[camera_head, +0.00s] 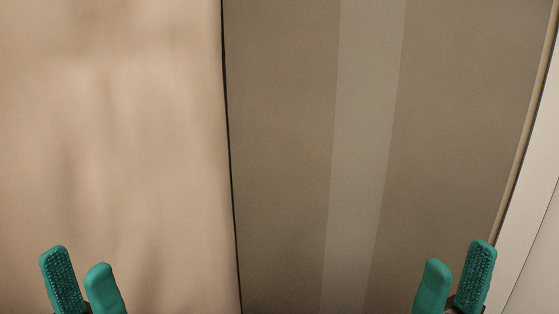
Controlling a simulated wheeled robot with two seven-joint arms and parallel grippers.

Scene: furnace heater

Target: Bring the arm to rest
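My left gripper (82,272) shows at the bottom left, its two green fingers pointing up with a gap between their tips. My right gripper (457,262) shows at the bottom right, also with two green fingers apart. Nothing is seen between the fingers of either gripper. The rest of both arms is below the picture and hidden.
A plain beige surface (120,130) fills the left of the view. A darker brown panel (280,140) with a lighter vertical band (365,140) fills the middle, behind a thin dark gap. A pale frame (530,190) runs along the right edge.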

